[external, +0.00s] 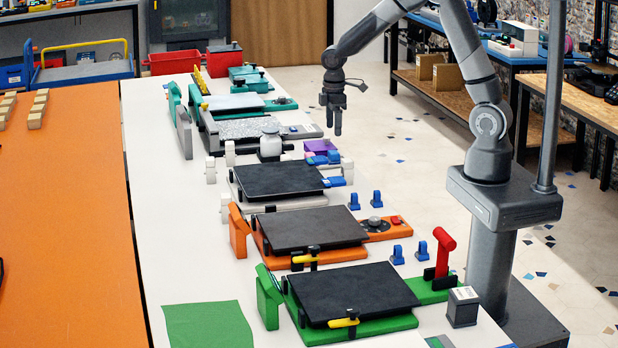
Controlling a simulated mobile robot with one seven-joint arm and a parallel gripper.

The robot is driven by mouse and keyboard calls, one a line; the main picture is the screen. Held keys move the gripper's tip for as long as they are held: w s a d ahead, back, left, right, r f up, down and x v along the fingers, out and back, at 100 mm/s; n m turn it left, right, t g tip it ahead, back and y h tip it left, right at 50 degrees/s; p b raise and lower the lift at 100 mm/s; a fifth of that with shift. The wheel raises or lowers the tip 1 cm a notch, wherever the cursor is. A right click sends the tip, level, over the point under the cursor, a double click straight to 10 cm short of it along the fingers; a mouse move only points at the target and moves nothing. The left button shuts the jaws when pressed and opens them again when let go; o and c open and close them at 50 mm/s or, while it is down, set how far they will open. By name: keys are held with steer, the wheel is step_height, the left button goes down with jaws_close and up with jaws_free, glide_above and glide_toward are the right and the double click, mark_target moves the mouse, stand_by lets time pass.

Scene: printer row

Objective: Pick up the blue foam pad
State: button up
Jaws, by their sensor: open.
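My gripper (331,130) points down with its fingers apart and empty, above the right side of the white table. It is in the air above a purple block (320,146). Small blue pieces (325,159) lie just in front of the purple block, and another flat blue piece (335,181) sits at the right edge of a black-topped printer. I cannot tell for sure which of these is the blue foam pad. None of them touches my gripper.
Printers with black beds (310,228) stand in a row along the white table (160,180). A grey rounded jar (270,143) stands left of the purple block. Small blue upright clips (376,198) stand along the right edge. A green sheet (208,325) lies at the front left.

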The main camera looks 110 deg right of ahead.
mark_target(334, 151)
step_height(334, 151, down, 3)
steer(key=shift+f, duration=0.15)
steer(key=f, duration=0.2)
steer(key=a+f, duration=0.1)
steer(key=f, duration=0.1)
steer(key=shift+w, duration=0.1)
steer(key=shift+d+f, duration=0.1)
steer(key=shift+f, duration=0.55)
steer(key=shift+c, duration=0.5)
steer(key=c, duration=1)
steer(key=shift+o, duration=0.2)
steer(key=shift+r, duration=0.15)
